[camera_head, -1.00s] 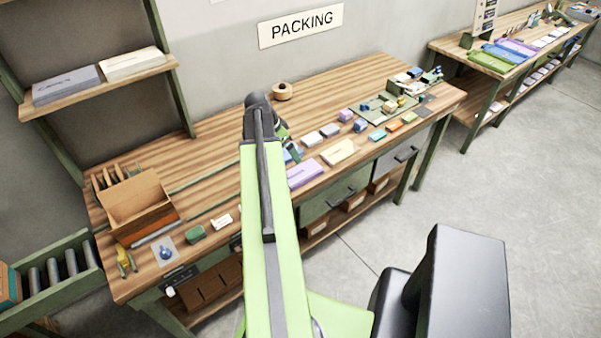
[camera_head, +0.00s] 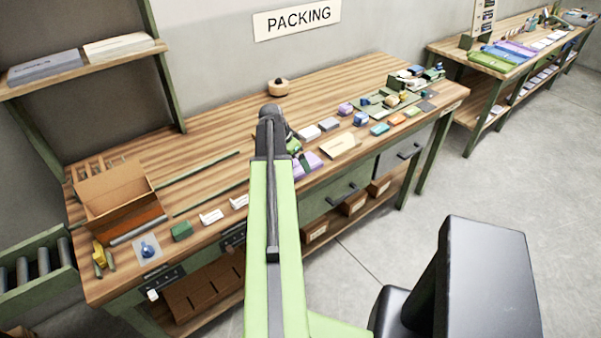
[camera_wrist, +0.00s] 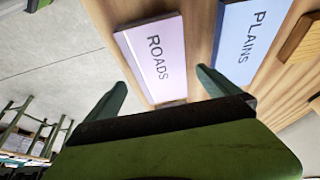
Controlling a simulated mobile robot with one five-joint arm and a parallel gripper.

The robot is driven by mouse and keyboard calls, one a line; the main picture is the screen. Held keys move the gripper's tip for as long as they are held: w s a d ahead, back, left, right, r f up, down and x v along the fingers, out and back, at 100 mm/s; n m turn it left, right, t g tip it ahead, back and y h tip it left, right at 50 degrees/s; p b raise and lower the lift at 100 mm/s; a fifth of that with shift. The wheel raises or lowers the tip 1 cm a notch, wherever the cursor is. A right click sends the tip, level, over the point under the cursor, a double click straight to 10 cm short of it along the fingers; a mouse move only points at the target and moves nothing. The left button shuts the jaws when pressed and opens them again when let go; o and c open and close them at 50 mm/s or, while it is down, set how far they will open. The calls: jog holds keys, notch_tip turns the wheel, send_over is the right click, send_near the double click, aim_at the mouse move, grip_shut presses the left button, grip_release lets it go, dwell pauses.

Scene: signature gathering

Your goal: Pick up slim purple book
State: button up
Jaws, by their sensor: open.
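The slim purple book (camera_wrist: 156,57), pale purple and marked "ROADS", lies on the wooden table in the wrist view. It also shows in the head view (camera_head: 309,164), partly covered by my gripper. My gripper (camera_wrist: 163,90) is open and empty. Its two green fingertips appear on either side of the book's lower end in the wrist view, with no visible contact. The height of the fingers above the table is hard to tell. In the head view my arm hides part of the gripper.
A cream block (camera_head: 340,145) and several small boxes lie nearby. An open cardboard box (camera_head: 112,190) stands at the table's left.

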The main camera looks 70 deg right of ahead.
aim_at(298, 166)
jog(key=b+x, duration=0.2)
jog(key=x, duration=0.1)
jog(key=shift+w+f, duration=0.1)
jog(key=shift+f, duration=0.15)
jog(key=shift+r, duration=0.2)
jog(key=shift+c, duration=0.4)
jog(key=c, duration=1.5)
jog(key=shift+c, duration=0.2)
